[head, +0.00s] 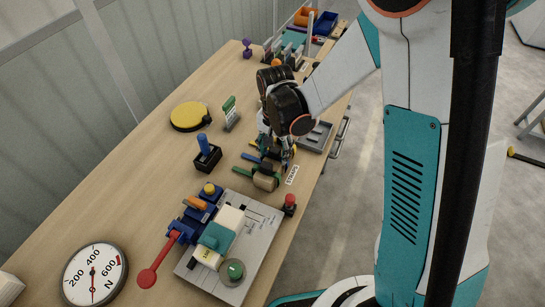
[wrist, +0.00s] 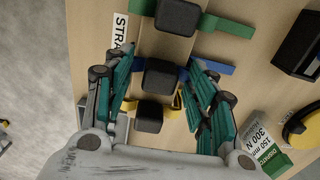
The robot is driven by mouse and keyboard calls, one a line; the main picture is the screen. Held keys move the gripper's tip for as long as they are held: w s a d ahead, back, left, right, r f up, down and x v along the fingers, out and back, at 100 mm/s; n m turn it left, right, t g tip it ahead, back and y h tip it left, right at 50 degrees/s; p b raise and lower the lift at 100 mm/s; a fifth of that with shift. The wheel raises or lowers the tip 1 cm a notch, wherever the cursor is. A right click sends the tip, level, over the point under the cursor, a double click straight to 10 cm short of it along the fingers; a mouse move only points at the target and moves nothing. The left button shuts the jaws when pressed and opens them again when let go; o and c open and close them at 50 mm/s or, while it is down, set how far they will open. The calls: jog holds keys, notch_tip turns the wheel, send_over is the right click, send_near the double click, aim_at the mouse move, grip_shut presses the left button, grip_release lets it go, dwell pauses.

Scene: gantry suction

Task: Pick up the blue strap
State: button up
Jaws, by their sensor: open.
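The blue strap (wrist: 221,68) lies across the table with a dark block (wrist: 165,76) at its middle, between a green strap and a yellow strap. My gripper (wrist: 161,70) is open, its teal fingers at either side of that block, over the strap. Nothing is held. I cannot tell whether the fingers touch the block or strap. In the head view, one end of the blue strap (head: 250,158) shows left of my gripper (head: 277,152); my arm hides much of the rest.
The green strap (wrist: 228,26) with its block is beyond the blue one, and the yellow strap (wrist: 178,101) is nearer the wrist. A STRAPS label (head: 292,175) lies beside them. A black holder (head: 207,158), a yellow disc (head: 190,116) and a red-topped button (head: 290,203) stand nearby.

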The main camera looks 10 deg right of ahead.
jog(key=c, duration=1.1)
jog(key=shift+c, duration=0.2)
